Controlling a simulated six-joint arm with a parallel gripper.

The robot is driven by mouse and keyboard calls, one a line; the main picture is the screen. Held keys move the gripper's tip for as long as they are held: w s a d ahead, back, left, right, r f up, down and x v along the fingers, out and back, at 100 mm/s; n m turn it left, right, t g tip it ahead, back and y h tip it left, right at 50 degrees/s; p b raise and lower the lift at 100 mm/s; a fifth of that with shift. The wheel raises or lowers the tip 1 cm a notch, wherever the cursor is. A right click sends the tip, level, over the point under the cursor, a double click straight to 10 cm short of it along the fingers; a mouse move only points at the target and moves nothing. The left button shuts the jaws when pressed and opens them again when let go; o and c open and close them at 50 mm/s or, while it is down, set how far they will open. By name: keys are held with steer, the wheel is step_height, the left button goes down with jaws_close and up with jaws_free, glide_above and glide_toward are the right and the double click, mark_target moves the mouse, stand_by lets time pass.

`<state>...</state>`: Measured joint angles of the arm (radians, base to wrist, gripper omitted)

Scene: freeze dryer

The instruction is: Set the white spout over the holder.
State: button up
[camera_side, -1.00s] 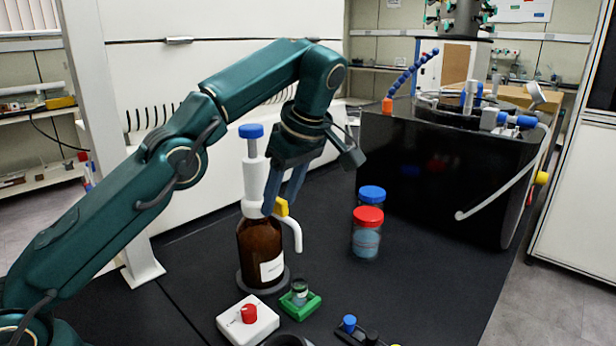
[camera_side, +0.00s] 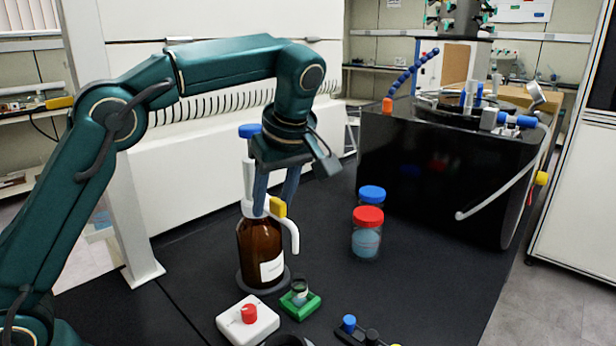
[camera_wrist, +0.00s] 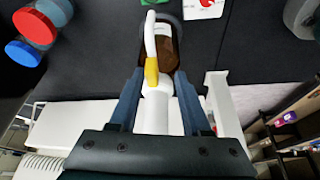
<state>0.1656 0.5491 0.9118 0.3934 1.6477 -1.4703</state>
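The white spout (camera_side: 294,236) curves down from the neck of the brown bottle (camera_side: 259,245), beside a yellow piece (camera_side: 279,207). In the wrist view the spout (camera_wrist: 150,35) points up the picture, towards a green edge at the top. The green holder (camera_side: 312,304) sits in front of the bottle with a small dark-topped vial (camera_side: 299,290) in it. The spout tip is above and behind the holder in the side view. My gripper (camera_side: 273,208) is open and points down, its blue fingers on either side of the white dispenser and yellow piece. Contact is unclear.
A blue-capped jar (camera_side: 371,194) and a red-capped jar (camera_side: 366,240) stand to the right. A black machine (camera_side: 440,170) is at the back right. The dark table is clear between jars and holder.

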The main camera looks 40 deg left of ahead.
steer(key=s+r+m+t+h, duration=0.2)
steer(key=s+r+m+t, duration=0.3)
steer(key=s+m, duration=0.45)
steer(key=s+d+f+m+h, duration=0.2)
steer(key=s+d+f+m, duration=0.1)
steer(key=s+f+m, duration=0.2)
steer(key=shift+s+f+g, duration=0.3)
steer(key=shift+s+f, duration=1.1)
steer(key=shift+s, duration=0.6)
